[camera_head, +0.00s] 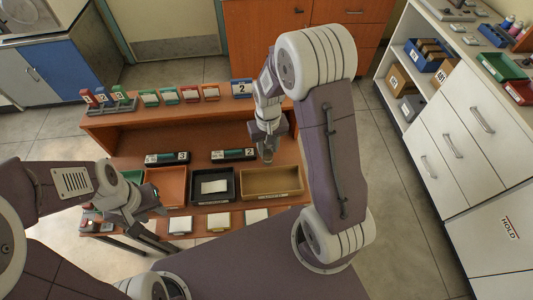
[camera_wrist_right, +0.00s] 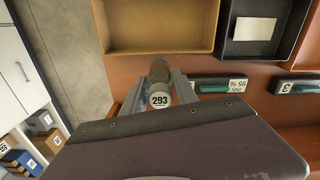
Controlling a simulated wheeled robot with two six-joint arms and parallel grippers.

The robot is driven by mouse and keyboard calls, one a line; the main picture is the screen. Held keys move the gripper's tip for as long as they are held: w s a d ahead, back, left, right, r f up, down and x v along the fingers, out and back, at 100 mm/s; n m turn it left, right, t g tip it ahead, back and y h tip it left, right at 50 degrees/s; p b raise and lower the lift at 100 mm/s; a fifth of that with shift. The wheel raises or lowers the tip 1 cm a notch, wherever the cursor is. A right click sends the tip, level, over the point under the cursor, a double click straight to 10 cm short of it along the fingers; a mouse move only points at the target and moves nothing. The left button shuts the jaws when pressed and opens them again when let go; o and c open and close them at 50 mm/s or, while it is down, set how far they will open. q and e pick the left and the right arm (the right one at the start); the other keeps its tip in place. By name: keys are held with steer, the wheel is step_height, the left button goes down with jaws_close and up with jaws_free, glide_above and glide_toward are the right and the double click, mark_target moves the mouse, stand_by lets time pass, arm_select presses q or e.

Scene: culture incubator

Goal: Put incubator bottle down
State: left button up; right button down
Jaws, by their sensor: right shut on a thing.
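The incubator bottle (camera_wrist_right: 160,72) is a grey-brown cylinder with a white round label reading 293, in the right wrist view. My right gripper (camera_wrist_right: 160,93) is shut on it, with one finger on each side. The bottle is small and hard to make out there. My left gripper (camera_head: 152,208) is at the left front of the bench, by the orange tray, and its finger gap is unclear.
On the bench are an orange tray (camera_head: 166,186), a black tray (camera_head: 232,186) holding a white card, and an empty tan tray (camera_head: 272,194). Small colored bins line the upper shelf. A white cabinet (camera_head: 455,130) stands at right.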

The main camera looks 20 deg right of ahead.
mark_target(268, 155)
steer(key=shift+f, duration=0.15)
step_height(268, 155, down, 4)
steer(key=shift+r, duration=0.1)
steer(key=shift+w, duration=0.1)
steer(key=shift+f, duration=0.2)
steer(key=c, duration=0.9)
jaws_free()
steer(key=shift+c, duration=0.2)
